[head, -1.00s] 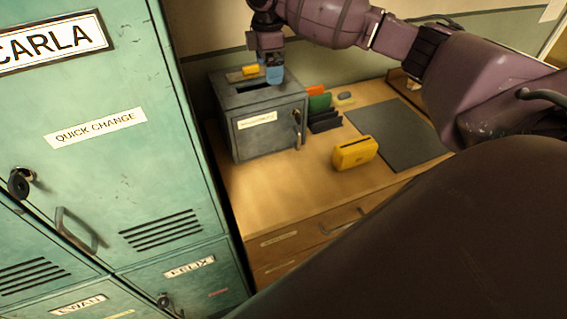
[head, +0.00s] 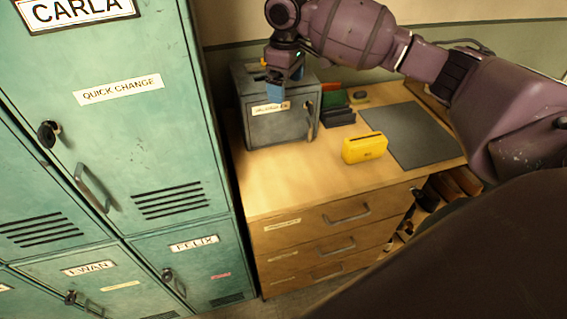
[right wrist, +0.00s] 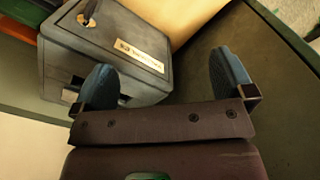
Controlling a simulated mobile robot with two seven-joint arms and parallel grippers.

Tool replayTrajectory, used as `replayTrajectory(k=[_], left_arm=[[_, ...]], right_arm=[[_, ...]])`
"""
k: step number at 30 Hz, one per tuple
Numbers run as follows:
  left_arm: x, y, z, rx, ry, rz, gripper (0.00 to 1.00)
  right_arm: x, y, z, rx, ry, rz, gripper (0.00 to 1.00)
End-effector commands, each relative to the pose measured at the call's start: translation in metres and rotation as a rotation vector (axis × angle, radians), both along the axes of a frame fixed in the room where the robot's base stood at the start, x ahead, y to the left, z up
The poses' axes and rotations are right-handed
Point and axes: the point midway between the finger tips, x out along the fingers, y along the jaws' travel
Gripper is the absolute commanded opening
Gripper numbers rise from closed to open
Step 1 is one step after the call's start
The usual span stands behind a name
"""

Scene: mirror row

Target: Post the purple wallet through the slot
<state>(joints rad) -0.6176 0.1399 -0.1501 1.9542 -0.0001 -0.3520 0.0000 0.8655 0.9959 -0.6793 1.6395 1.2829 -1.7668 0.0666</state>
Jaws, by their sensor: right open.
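I see no purple wallet in either current view. The grey metal box (head: 285,128) stands at the left back of the desk, with a pale label and a key on its front. The box (right wrist: 140,80) also shows in the right wrist view, partly behind one fingertip. My right gripper's blue fingers (right wrist: 164,82) are wide apart with nothing between them. I cannot tell whether they touch the box. My left gripper is not in view.
A yellow wallet-like case (head: 365,147) stands on the wooden desk (head: 285,185), beside a dark mat (head: 415,135). Green and black flat items (head: 338,116) stand right of the box. Teal lockers (head: 130,150) rise close on the left. The desk's front middle is clear.

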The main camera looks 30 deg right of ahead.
Motion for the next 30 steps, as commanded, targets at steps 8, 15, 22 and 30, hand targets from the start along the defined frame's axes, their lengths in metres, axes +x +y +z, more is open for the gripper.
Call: replayTrajectory(k=[8, 15, 22, 30], left_arm=[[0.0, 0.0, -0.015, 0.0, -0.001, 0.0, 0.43], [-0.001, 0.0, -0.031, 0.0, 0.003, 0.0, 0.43], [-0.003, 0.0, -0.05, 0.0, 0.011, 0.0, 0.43], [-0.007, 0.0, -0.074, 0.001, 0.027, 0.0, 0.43]], right_arm=[[-0.014, 0.021, -0.02, -0.002, -0.005, -0.17, 1.0], [-0.028, 0.041, -0.042, -0.005, -0.009, -0.312, 1.0], [-0.044, 0.061, -0.069, -0.005, -0.013, -0.43, 1.0], [-0.064, 0.08, -0.104, -0.004, -0.012, -0.529, 1.0]])
